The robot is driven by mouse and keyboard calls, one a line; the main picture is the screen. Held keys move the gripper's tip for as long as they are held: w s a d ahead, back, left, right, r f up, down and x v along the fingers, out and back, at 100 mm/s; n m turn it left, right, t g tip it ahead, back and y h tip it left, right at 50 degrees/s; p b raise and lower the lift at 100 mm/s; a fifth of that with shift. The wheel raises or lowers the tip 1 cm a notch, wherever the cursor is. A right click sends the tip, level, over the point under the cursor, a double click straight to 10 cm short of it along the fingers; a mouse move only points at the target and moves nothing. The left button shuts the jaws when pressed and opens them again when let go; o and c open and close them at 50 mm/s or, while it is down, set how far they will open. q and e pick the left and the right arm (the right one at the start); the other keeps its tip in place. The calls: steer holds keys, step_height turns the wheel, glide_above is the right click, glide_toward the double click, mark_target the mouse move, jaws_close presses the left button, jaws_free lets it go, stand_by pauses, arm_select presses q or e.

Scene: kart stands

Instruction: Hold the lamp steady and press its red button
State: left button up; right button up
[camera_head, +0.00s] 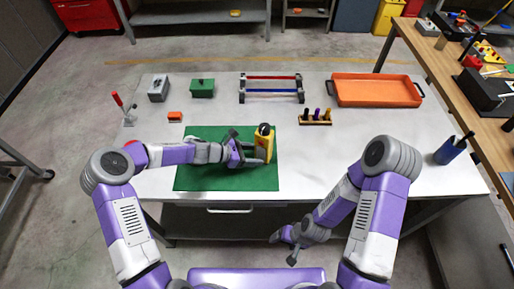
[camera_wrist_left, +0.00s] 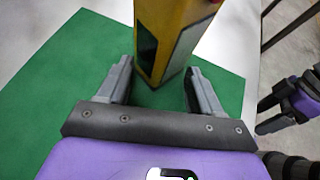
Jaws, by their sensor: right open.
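The yellow lamp (camera_head: 264,142) with a dark top stands upright on the green mat (camera_head: 215,182). In the left wrist view the lamp (camera_wrist_left: 165,45) stands between the fingertips, and a small bit of red shows at the top edge; the red button is not clearly seen. My left gripper (camera_head: 260,150) reaches in from the left, low over the mat. In its wrist view the fingers (camera_wrist_left: 158,80) are open on both sides of the lamp, with gaps showing. My right gripper (camera_head: 283,245) is open and empty, below the table's front edge.
On the white table (camera_head: 330,165) stand a grey box (camera_head: 159,88), a green box (camera_head: 202,88), a rail rack (camera_head: 271,89), an orange tray (camera_head: 376,90) and a peg holder (camera_head: 315,119). A blue cup (camera_head: 449,151) is at right. The table right of the mat is clear.

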arm_select(q)
steer(key=shift+d+f, duration=0.15)
steer(key=shift+d, duration=0.1)
steer(key=shift+c, duration=0.4)
steer(key=shift+w, duration=0.1)
jaws_close()
steer(key=c, duration=1.1)
jaws_free()
steer(key=o, duration=1.6)
